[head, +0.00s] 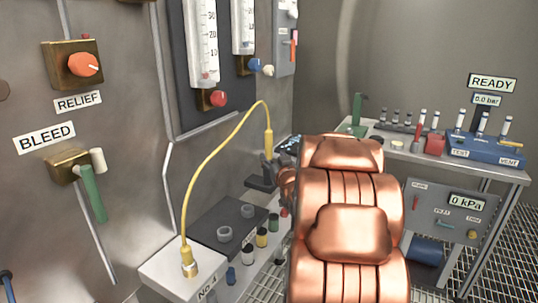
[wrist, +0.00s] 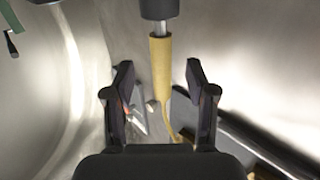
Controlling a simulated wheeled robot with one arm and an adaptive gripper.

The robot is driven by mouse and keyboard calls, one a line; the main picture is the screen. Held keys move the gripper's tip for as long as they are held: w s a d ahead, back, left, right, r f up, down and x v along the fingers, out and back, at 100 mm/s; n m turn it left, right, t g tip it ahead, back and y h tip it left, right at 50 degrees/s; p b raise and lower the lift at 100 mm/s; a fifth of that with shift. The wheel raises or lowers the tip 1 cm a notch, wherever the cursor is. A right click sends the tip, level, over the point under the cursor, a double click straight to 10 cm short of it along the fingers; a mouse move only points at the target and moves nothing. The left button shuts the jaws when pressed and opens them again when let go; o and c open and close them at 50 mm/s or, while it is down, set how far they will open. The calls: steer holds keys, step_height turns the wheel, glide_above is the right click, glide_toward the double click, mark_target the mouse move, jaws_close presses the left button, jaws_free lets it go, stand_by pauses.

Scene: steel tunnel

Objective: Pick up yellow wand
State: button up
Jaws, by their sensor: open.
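The yellow wand (head: 268,144) stands upright at the far end of the bench along the left wall, and a yellow cable (head: 212,152) arches from its top to a white box (head: 183,272) marked No.4. In the wrist view the yellow wand (wrist: 160,82) appears between my two fingers, with its silver shaft and a dark part at the top of the picture. My gripper (wrist: 159,68) is open, with a visible gap on each side of the wand. I cannot tell how deep the wand lies between the fingers. In the head view my copper arm hides part of that area.
A dark tray (head: 222,226) with grey rings and several small capped bottles (head: 261,236) are on the left bench. Gauges and a red knob (head: 218,98) jut from the wall. A bench (head: 400,150) with tubes and a blue test unit (head: 485,147) stands at right.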

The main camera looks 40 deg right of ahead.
mark_target(270, 154)
steer(key=shift+x, duration=2.7)
steer(key=shift+f, duration=0.2)
jaws_close()
